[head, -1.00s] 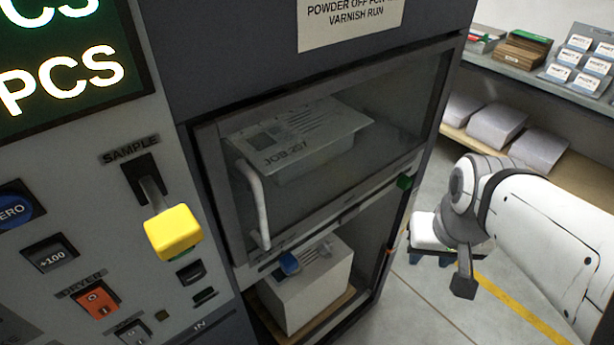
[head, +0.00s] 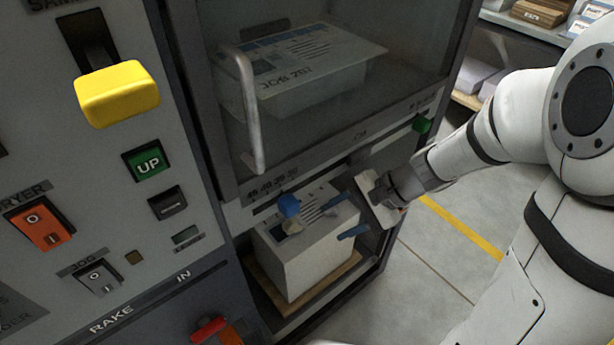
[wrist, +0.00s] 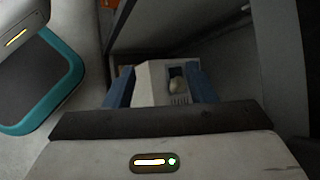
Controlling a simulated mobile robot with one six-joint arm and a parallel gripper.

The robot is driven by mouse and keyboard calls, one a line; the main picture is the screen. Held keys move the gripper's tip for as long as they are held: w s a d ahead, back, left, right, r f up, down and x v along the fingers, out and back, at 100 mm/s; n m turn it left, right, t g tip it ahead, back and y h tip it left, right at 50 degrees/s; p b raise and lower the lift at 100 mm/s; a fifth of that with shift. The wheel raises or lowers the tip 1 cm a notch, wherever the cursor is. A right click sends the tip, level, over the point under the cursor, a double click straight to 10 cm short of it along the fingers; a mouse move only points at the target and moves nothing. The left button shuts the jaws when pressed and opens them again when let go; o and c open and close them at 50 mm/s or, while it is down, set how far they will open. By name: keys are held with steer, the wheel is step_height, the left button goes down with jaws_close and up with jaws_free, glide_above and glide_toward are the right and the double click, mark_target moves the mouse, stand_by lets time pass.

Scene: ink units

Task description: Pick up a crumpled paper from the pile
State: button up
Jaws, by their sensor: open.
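The pile (head: 300,255) is a tall white stack of sheets in the lower bay of the machine, with a printed top sheet. The fingers (wrist: 159,72) stand apart from the crumpled paper.
Above the bay is a glass door with a white handle (head: 244,110). A control panel with a yellow lever (head: 118,94), an orange switch (head: 41,223) and a green UP button (head: 148,160) is at the left. Open floor (head: 455,260) lies to the right.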

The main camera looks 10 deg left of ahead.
steer(key=w+a+f+m+t+y+b, duration=0.1)
steer(key=w+a+f+m+y+b, duration=0.15)
steer(key=f, duration=0.45)
steer(key=w+a+f+m+t+y+b, duration=0.1)
steer(key=w+a+f+m+b, duration=0.25)
steer(key=f, duration=0.25)
steer(key=m+t+b, duration=0.3)
steer(key=m, duration=0.2)
glide_toward(295, 225)
steer(key=shift+w+a+f+y, duration=0.1)
steer(key=shift+a+f+y, duration=0.15)
steer(key=shift+a, duration=0.35)
steer(key=shift+a+f+y, duration=0.1)
steer(key=shift+a+f, duration=0.2)
steer(key=shift+a, duration=0.3)
steer(key=shift+w+a+f, duration=0.2)
steer(key=shift+f, duration=0.05)
steer(key=b+x, duration=0.1)
steer(key=x, duration=0.5)
steer(key=shift+w+a+f+b, duration=0.1)
steer(key=shift+f+b, duration=0.1)
steer(key=shift+b, duration=0.1)
steer(key=shift+w+a, duration=0.15)
steer(key=shift+a, duration=0.25)
steer(key=c, duration=0.6)
